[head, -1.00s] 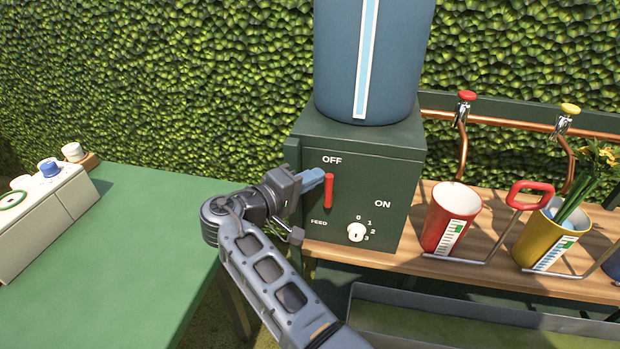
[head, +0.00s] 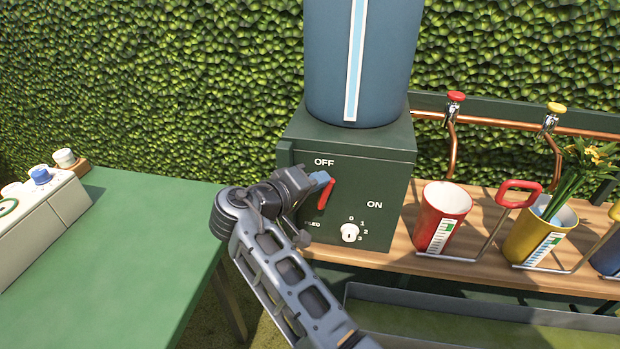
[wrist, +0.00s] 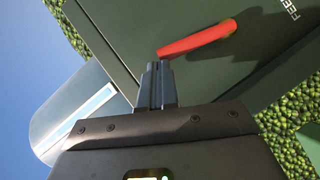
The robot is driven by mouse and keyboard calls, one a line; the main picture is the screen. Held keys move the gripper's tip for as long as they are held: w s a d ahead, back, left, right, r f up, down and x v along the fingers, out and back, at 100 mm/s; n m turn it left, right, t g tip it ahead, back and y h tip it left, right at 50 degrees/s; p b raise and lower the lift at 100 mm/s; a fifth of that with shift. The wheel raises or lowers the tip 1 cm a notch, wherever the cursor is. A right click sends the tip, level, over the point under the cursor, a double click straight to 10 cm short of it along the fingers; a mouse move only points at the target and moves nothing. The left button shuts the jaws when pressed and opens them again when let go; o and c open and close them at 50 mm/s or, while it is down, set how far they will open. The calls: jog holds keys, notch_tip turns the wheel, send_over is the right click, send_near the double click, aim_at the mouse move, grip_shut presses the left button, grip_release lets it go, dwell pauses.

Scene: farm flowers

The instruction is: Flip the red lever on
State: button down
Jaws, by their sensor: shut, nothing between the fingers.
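The red lever (head: 326,194) is on the front of the dark green box (head: 390,177), between the OFF label at the top and the ON label at the right. Its lower end hangs down, and its upper end leans slightly right. My gripper (head: 325,178) is shut and empty, with its tips at the upper left part of the lever. In the wrist view the lever (wrist: 198,39) lies just beyond the shut fingertips (wrist: 157,66), very near or touching them; I cannot tell which.
A white dial (head: 349,233) sits below the lever. A blue tank (head: 380,70) stands on the box. A red cup (head: 440,215) and a yellow cup (head: 530,240) stand on the wooden bench to the right. A green table (head: 140,240) is at the left.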

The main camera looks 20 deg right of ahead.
jog(key=s+d+f+m+t+y+b, duration=0.3)
jog(key=s+d+f+m+y, duration=0.2)
jog(key=d+f+m+y, duration=0.1)
jog(key=shift+s+d+f+m+t+y, duration=0.3)
jog(key=shift+s+d+f+m+y, duration=0.1)
jog(key=shift+d+m+y, duration=0.5)
jog(key=shift+f, duration=0.1)
dwell(0.6)
